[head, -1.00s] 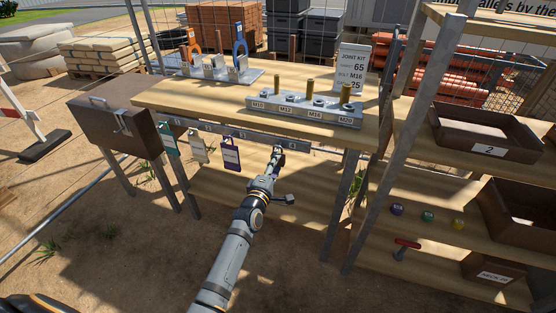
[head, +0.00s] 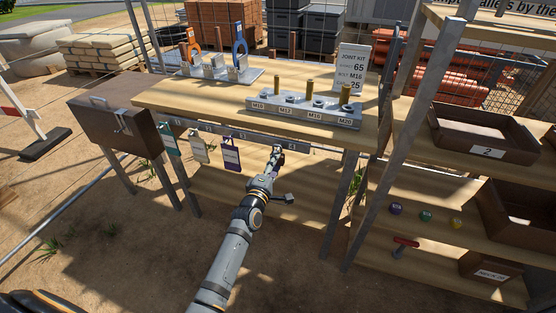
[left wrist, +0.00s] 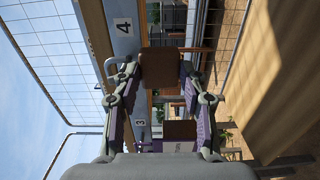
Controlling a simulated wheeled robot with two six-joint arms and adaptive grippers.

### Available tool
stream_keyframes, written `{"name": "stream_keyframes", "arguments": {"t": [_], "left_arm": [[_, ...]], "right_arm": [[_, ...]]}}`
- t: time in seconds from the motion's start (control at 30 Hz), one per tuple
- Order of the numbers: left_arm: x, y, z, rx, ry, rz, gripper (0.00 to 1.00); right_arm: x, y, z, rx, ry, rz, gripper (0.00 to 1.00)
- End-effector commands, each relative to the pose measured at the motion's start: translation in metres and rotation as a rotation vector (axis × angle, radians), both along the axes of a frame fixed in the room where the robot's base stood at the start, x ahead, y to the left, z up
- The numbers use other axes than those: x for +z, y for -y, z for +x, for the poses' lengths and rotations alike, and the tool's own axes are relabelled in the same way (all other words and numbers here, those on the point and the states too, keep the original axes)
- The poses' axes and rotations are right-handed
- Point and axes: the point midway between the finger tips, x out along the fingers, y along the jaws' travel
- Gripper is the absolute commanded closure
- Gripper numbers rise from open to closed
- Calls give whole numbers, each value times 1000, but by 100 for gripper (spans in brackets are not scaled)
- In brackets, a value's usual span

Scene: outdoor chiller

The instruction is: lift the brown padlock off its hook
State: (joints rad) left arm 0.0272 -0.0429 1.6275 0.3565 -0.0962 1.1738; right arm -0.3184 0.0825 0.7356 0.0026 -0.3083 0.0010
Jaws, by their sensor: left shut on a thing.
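The brown padlock (left wrist: 162,68) shows in the left wrist view, with its body between the two fingers of my left gripper. My left gripper (head: 277,152) is shut on it, just below the front rail of the workbench. I cannot tell whether the shackle still bears on the hook. In the head view the gripper mostly hides the padlock. My right gripper is in neither current view.
The workbench (head: 205,92) carries a grey bolt block (head: 300,110) above my gripper. A shelf (head: 440,205) stands at the right. Open space lies below the tags.

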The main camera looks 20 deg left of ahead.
Motion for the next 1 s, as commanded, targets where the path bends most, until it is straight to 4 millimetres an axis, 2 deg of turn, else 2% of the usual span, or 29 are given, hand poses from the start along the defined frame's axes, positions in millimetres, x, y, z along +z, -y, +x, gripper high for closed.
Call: {"name": "stream_keyframes", "arguments": {"t": [0.03,0.1,0.7,1.0], "left_arm": [[7,-1,-3,2,14,-1,100],[7,-1,-8,3,15,0,100],[3,-2,-50,2,7,0,100],[4,-2,-54,1,7,0,100]], "right_arm": [[1,0,0,0,0,0,100],[2,0,0,0,0,0,100],[1,0,0,0,0,0,100],[1,0,0,0,0,0,100]]}}
